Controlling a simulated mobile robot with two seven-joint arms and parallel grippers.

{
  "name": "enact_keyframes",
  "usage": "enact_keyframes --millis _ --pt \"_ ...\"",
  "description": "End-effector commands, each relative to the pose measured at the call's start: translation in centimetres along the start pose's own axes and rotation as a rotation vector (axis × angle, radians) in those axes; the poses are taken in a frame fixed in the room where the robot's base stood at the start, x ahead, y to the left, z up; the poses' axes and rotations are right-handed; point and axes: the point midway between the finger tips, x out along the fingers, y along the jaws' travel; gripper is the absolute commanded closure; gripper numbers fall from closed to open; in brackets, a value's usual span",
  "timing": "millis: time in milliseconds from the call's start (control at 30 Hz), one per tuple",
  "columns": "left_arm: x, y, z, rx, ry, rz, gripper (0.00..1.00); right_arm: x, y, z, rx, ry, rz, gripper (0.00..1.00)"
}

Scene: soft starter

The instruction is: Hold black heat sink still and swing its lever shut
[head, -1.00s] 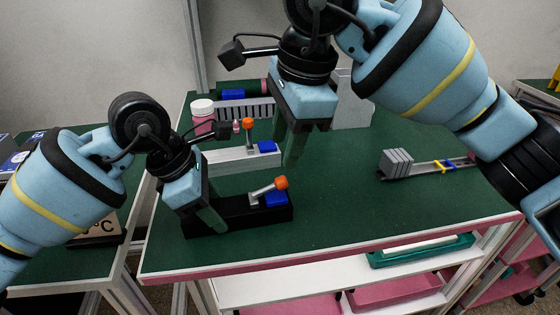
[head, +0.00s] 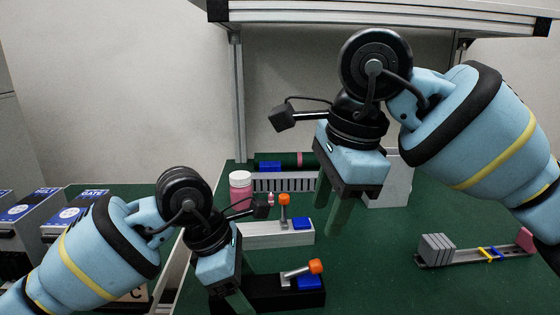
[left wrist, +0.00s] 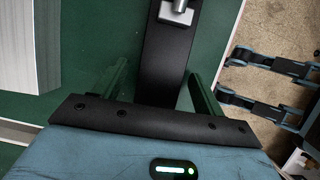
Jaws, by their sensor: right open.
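The black heat sink (head: 264,283) is a long dark base at the bottom of the head view. It carries a blue block (head: 308,284) and a metal lever with an orange knob (head: 316,266), slanting up to the right above the base. My left gripper (head: 234,299) is down at its left end. In the left wrist view the black heat sink (left wrist: 168,55) lies between the two fingers of my left gripper (left wrist: 158,85), with a visible gap at the left finger. My right gripper (head: 335,208) is open and empty, above the table behind the black heat sink.
A pale base (head: 262,236) with an upright orange-knobbed lever stands just behind. Further back are a pink jar with white lid (head: 240,185) and a slotted grey rail (head: 285,183). A rail with grey blocks (head: 438,249) lies at right. Green table between is clear.

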Motion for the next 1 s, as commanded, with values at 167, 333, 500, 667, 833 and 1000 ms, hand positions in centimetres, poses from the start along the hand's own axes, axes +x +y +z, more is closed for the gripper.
enact_keyframes --millis 167,333,500,667,833,1000 --pt "0.0 0.0 0.0 0.000 0.000 0.000 0.29 0.0 0.0 0.0 0.000 0.000 0.000 0.58" --pt "-1.2 0.1 0.0 0.000 -0.001 0.002 0.29 0.0 0.0 0.0 0.000 0.000 0.000 0.58" --pt "-4.2 0.1 0.0 0.000 -0.001 0.004 0.29 0.0 0.0 0.0 0.000 0.000 0.000 0.58" --pt "-7.4 0.0 0.0 0.000 0.000 0.003 0.29 0.0 0.0 0.0 0.000 0.000 0.000 0.58" --pt "-10.2 0.0 0.0 0.000 -0.001 0.003 0.29 0.0 0.0 0.0 0.000 0.000 0.000 0.58" --pt "-11.7 0.0 0.0 0.000 0.001 0.000 0.29 0.0 0.0 0.0 0.000 0.000 0.000 0.58"
